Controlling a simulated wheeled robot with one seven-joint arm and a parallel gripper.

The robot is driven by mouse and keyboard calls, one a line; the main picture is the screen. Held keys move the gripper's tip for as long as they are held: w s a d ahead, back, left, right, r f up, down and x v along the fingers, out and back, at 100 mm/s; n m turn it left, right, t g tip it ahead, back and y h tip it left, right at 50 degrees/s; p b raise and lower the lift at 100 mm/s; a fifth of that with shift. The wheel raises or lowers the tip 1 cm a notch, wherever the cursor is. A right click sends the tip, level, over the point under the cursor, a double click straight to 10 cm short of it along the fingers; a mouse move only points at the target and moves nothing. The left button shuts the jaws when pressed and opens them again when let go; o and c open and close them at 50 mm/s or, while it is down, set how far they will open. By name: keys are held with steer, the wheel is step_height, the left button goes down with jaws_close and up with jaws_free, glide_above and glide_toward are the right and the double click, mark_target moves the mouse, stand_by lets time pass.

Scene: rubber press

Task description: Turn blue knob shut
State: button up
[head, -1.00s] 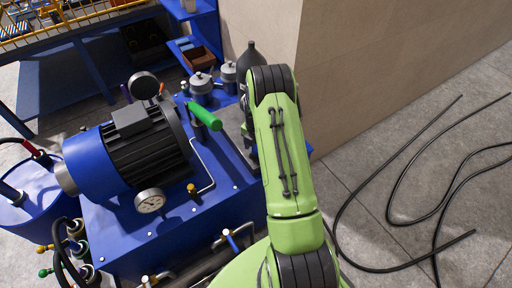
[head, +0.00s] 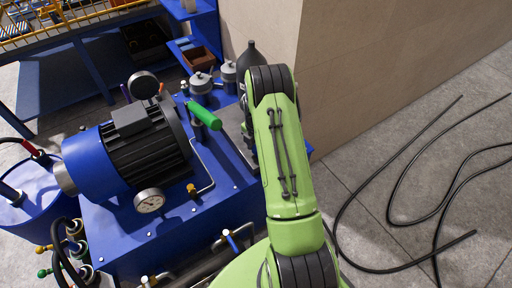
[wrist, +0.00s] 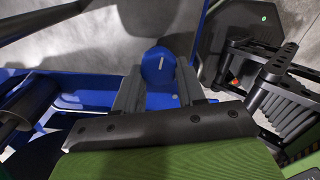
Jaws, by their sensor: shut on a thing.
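The blue knob (wrist: 154,72) shows in the wrist view, with a short pale mark on its face. My gripper (wrist: 160,82) has its two grey fingers on either side of the knob and is shut on it. The white mark stands nearly upright in that picture. In the head view my green arm hides the gripper and the knob.
A blue machine (head: 175,245) carries a motor (head: 145,148), a pressure gauge (head: 149,201) and a green handle (head: 204,116). A beige wall (head: 390,70) stands behind my arm. Black cables (head: 400,150) lie on the floor at right.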

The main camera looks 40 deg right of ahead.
steer(key=m+b, duration=0.1)
steer(key=m, duration=0.3)
steer(key=shift+w, duration=0.15)
steer(key=m+b, duration=0.1)
steer(key=m, duration=0.3)
steer(key=shift+w, duration=0.1)
steer(key=m+b, duration=0.1)
steer(key=m, duration=0.3)
steer(key=shift+w+d, duration=0.1)
steer(key=m, duration=0.4)
steer(key=shift+d+m+b, duration=0.1)
steer(key=shift+m+b, duration=0.2)
steer(key=shift+b, duration=0.1)
steer(key=o, duration=1.1)
steer(key=shift+c, duration=0.2)
step_height(320, 180, up, 16)
steer(key=p, duration=0.3)
